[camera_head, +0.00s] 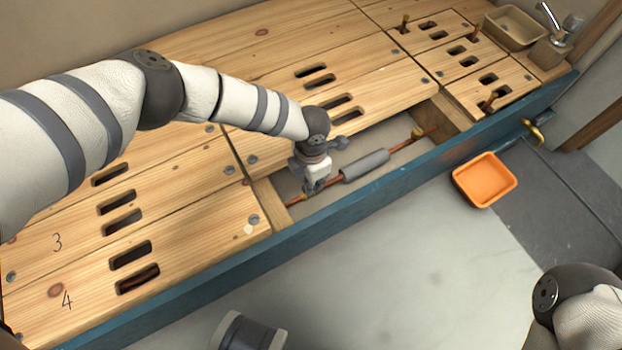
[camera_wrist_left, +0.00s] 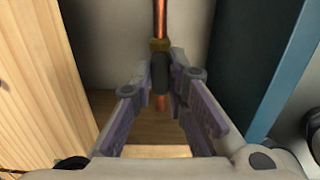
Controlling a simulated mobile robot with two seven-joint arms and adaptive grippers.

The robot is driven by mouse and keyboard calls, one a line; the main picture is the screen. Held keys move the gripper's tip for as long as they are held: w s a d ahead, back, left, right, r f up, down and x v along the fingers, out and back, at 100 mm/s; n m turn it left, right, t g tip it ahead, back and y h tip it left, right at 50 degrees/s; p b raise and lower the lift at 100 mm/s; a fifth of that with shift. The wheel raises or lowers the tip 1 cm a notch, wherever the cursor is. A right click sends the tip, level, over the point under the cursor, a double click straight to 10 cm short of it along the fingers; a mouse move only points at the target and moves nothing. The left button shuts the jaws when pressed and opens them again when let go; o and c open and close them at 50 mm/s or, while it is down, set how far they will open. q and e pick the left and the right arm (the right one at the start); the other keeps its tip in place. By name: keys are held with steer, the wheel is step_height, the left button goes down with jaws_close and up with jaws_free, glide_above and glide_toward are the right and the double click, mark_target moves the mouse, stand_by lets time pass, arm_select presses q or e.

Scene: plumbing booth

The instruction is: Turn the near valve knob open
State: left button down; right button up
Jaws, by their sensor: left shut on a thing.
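The near valve sits on a copper pipe in the open recess of the wooden deck. In the left wrist view its brass body (camera_wrist_left: 160,45) is on the pipe, and its dark knob (camera_wrist_left: 159,72) lies between my fingertips. My left gripper (camera_head: 311,189) reaches down into the recess at the near end of the pipe. In the wrist view the left gripper (camera_wrist_left: 158,82) is shut on the knob, with one finger on each side. In the head view the gripper hides most of the near valve.
A grey sleeve (camera_head: 365,165) covers the pipe's middle, with a brass fitting (camera_head: 418,133) beyond. A blue side board (camera_head: 330,217) borders the recess closely. An orange tray (camera_head: 484,181) is on the floor. A tan bin (camera_head: 514,28) stands at the far end.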

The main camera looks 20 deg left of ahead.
arm_select(q)
steer(key=shift+d, duration=0.1)
stand_by(0.3)
steer(key=c, duration=1.6)
jaws_free()
step_height(320, 180, up, 12)
